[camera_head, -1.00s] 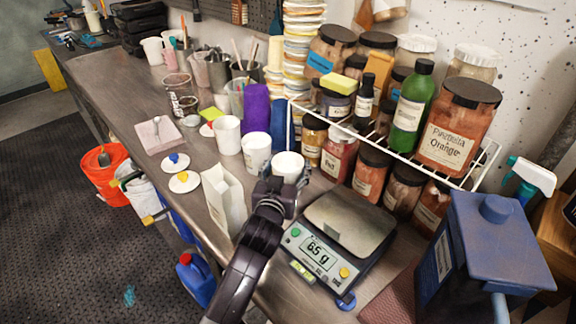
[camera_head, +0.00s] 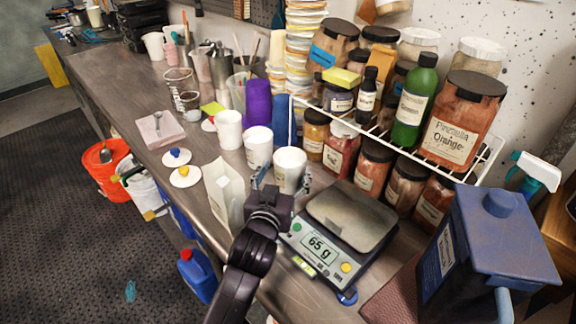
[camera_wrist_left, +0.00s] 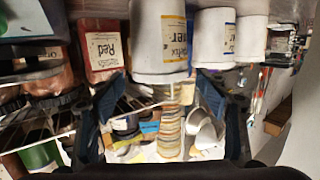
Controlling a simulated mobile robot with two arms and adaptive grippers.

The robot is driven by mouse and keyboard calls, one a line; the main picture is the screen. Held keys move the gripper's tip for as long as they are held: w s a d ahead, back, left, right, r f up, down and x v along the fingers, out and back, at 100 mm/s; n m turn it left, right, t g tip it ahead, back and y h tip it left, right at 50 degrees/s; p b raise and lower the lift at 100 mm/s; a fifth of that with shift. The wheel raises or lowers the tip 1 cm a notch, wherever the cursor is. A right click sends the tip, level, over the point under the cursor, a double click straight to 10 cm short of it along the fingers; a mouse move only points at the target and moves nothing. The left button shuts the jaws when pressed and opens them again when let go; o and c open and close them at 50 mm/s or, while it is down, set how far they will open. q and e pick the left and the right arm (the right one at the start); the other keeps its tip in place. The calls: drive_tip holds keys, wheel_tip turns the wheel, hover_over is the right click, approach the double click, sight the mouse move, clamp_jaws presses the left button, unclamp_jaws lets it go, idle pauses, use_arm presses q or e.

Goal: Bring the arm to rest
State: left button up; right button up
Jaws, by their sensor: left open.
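My left gripper (camera_head: 280,180) is in the middle of the head view, low over the metal workbench (camera_head: 108,92). Its fingers are open and empty. A white cup (camera_head: 291,166) stands upright on the bench just beyond the fingertips. In the left wrist view the gripper (camera_wrist_left: 160,90) shows its two dark blue fingers spread wide, with a labelled white cup (camera_wrist_left: 160,38) between and beyond them. I cannot tell whether a finger touches the cup. My right gripper is not in view.
A digital scale (camera_head: 335,240) stands close right of my arm, with a blue container (camera_head: 495,235) beyond it. A white paper bag (camera_head: 222,190) is close on the left. A wire rack (camera_head: 470,178) with pigment jars stands behind. Two more white cups (camera_head: 229,130) (camera_head: 258,148) stand nearby.

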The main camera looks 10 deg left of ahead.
use_arm(q)
drive_tip(key=shift+s+r, duration=0.1)
drive_tip(key=shift+s, duration=0.8)
